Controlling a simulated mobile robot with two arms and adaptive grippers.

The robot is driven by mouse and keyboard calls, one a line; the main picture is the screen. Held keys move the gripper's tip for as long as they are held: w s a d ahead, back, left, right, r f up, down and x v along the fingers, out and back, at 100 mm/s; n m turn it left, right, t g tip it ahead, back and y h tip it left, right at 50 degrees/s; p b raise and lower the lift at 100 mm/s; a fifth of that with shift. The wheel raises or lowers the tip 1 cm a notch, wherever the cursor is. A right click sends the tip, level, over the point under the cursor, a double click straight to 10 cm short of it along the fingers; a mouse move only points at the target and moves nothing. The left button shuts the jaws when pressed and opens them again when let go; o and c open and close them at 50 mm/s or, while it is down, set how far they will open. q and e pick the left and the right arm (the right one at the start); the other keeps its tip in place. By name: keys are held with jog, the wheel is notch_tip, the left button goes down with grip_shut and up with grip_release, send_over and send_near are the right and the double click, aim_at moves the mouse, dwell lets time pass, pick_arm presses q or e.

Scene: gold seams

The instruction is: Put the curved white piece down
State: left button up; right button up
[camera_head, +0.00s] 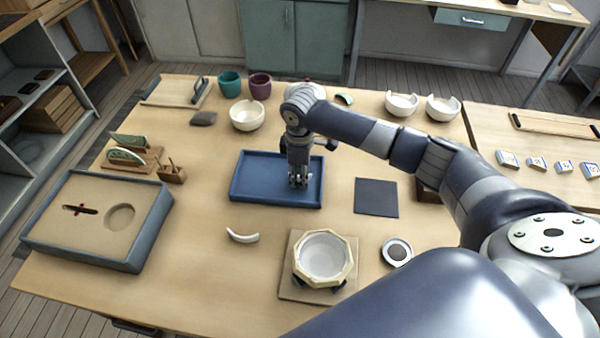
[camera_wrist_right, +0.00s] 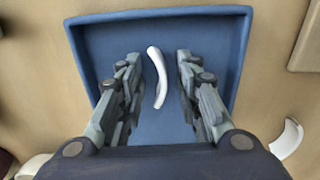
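A curved white piece (camera_wrist_right: 157,76) lies on the floor of the blue tray (camera_wrist_right: 105,40), seen in the right wrist view between my fingers. My right gripper (camera_wrist_right: 158,56) is open around it, with a gap on both sides of the piece. In the head view, my right gripper (camera_head: 299,183) points down into the blue tray (camera_head: 250,201), and I cannot make out the piece there. A second curved white piece (camera_head: 242,236) lies on the table left of the octagonal frame; it also shows in the right wrist view (camera_wrist_right: 287,138). My left gripper is not in view.
An octagonal frame with a white bowl (camera_head: 323,257) stands on a board in front of the tray. A dark mat (camera_head: 376,198) lies to the right. A foam-lined case (camera_head: 85,262) is at the left. Cups and a white bowl (camera_head: 247,115) stand behind.

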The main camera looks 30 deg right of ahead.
jog(key=shift+r, duration=0.1)
notch_tip(320, 180, up, 12)
jog(key=b, duration=0.1)
jog(key=shift+s, duration=0.15)
jog(key=shift+a, duration=0.15)
dwell(0.6)
